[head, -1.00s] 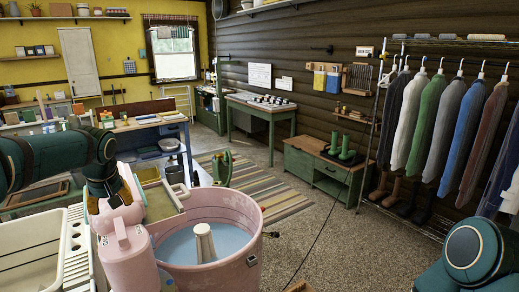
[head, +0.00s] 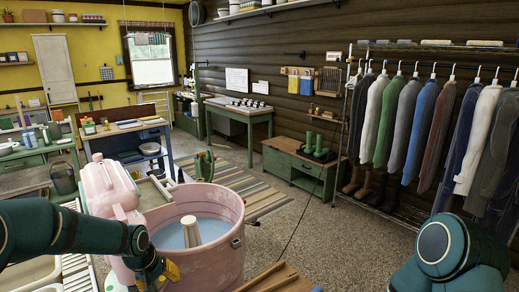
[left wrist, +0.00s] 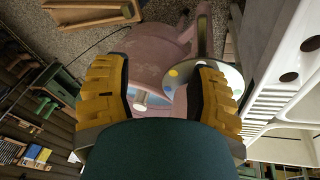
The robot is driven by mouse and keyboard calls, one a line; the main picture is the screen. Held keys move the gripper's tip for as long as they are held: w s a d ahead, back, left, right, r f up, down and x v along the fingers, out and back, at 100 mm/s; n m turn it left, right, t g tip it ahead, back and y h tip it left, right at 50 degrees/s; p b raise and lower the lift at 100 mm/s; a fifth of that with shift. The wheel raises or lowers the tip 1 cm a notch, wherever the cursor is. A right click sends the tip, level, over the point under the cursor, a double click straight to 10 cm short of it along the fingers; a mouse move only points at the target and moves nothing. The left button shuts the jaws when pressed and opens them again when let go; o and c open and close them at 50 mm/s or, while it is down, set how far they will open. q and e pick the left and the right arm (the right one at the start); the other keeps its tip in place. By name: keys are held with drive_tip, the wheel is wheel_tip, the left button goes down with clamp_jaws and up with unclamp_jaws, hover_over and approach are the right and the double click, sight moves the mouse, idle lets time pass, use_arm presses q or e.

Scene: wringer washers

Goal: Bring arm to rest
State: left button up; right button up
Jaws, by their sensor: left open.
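My left arm reaches in from the lower left in the head view. Its gripper (head: 158,274) has yellow fingers and sits low at the front left of the pink washer tub (head: 215,262). In the left wrist view the gripper's two ridged yellow fingers (left wrist: 160,85) are spread wide with nothing held between them. Beyond them the pink washer (left wrist: 158,62) shows, with a pale disc with coloured dots (left wrist: 222,82) beside the right finger. Of my right arm only a teal link shows at the lower right; its gripper is out of view.
The tub holds water and a pale agitator (head: 191,232). The pink wringer head (head: 108,188) stands at its left edge. A wooden crate edge (head: 280,278) is at the bottom. A green cabinet (head: 300,170) and a clothes rack (head: 425,125) stand further back; floor between is open.

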use_arm(q)
drive_tip(key=s+d+f+m+h, duration=0.2)
drive_tip(key=s+d+f, duration=0.7)
drive_tip(key=d+f, duration=0.3)
drive_tip(key=s+d+f, duration=0.2)
drive_tip(key=s+f, duration=0.1)
drive_tip(key=s, duration=0.3)
drive_tip(key=s+d+f+g, duration=0.1)
drive_tip(key=s+d+f, duration=0.2)
drive_tip(key=s, duration=0.4)
drive_tip(key=shift+s+f+h, duration=0.25)
drive_tip(key=shift+f+h, duration=0.05)
drive_tip(key=shift+f, duration=0.15)
use_arm(e)
drive_tip(key=shift+s+r, duration=0.1)
drive_tip(key=shift+s, duration=0.15)
use_arm(q)
drive_tip(key=shift+d, duration=0.1)
